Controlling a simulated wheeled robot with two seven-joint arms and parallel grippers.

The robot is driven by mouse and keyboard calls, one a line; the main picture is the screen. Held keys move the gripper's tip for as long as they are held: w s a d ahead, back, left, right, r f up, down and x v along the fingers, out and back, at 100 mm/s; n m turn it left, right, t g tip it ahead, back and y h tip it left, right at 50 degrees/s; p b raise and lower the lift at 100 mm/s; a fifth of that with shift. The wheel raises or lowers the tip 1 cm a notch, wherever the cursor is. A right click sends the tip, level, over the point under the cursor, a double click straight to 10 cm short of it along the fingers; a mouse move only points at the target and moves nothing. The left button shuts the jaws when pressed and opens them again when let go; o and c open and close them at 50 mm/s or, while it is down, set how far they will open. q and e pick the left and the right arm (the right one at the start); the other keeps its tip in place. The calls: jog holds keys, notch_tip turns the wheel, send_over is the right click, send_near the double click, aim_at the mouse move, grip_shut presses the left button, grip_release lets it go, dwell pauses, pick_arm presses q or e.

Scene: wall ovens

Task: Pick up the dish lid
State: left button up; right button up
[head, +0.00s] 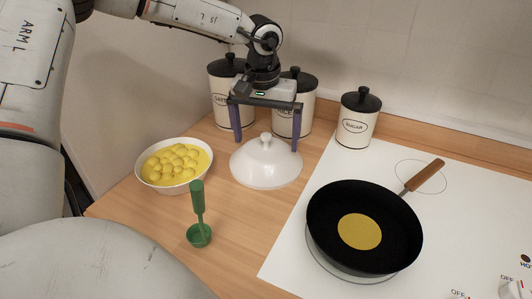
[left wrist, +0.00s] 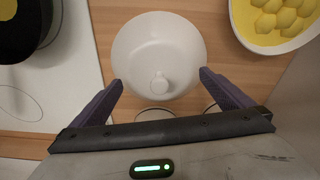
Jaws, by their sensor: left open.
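The white dish lid (head: 266,168) with a round knob on top lies on the wooden counter, between the bowl and the stove. It also shows in the left wrist view (left wrist: 158,45), with its knob toward my gripper. My left gripper (head: 267,147) points down over the lid. Its two fingers are spread wide, one on either side of the knob, and nothing is between them that it grips. In the left wrist view the fingertips (left wrist: 160,78) flank the near part of the lid. I cannot tell whether they touch it. My right gripper is not in view.
A white bowl (head: 141,178) of yellow balls and a green utensil (head: 199,213) stand left of the lid. Lidded canisters (head: 357,120) stand along the wall behind. A black pan (head: 325,232) sits on the white cooktop (head: 460,200) at right. Bare wood lies in front of the lid.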

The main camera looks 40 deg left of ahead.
pick_arm(q)
jog(key=shift+w+f, duration=0.1)
jog(key=shift+f, duration=0.3)
jog(key=shift+c, duration=0.3)
jog(key=c, duration=1.2)
jog(key=shift+c, duration=0.2)
jog(key=shift+c, duration=0.2)
